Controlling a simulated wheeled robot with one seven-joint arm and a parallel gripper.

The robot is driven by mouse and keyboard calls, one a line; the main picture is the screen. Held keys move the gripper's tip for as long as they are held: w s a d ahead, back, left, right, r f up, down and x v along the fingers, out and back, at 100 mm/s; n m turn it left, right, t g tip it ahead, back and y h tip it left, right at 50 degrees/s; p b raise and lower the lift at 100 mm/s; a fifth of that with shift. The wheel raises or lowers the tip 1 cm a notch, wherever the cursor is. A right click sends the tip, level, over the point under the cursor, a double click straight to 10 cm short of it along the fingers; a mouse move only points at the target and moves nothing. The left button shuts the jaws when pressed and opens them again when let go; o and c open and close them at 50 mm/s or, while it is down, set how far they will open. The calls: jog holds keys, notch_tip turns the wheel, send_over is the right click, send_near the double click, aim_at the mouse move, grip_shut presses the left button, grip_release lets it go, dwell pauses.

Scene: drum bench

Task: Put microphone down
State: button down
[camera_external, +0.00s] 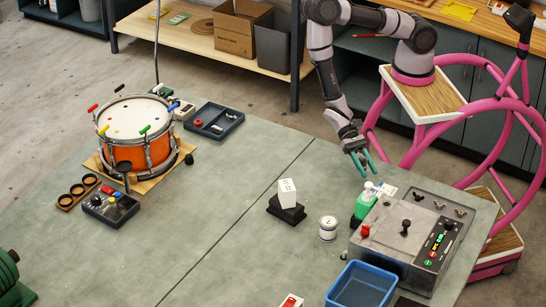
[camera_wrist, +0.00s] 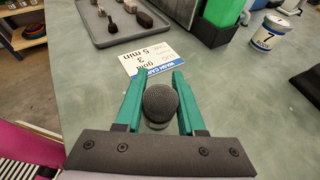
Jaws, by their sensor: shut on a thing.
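My gripper (camera_external: 358,160) hangs at the end of the arm by the bench's back right edge. In the wrist view, its two green fingers (camera_wrist: 160,100) are shut on a microphone (camera_wrist: 160,103) with a dark rounded mesh head. The head faces the camera and hides most of the body below it. In the external view the microphone cannot be made out clearly between the fingers. The bench top (camera_external: 225,205) lies beside and beyond the gripper. I cannot tell whether the microphone touches it.
A printed card (camera_wrist: 150,60) lies just beyond the fingers. A grey tray (camera_wrist: 118,28) with small parts, a green bottle (camera_external: 363,202), a white jar (camera_external: 328,229) and a blue tub (camera_external: 345,290) are nearby. A drum (camera_external: 145,150) stands at left. The bench's middle is mostly clear.

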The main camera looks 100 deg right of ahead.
jog(key=shift+f, duration=1.1)
jog(key=shift+f, duration=0.1)
jog(key=c, duration=0.5)
grip_release()
jog(key=v, duration=1.2)
jog(key=shift+w, duration=0.1)
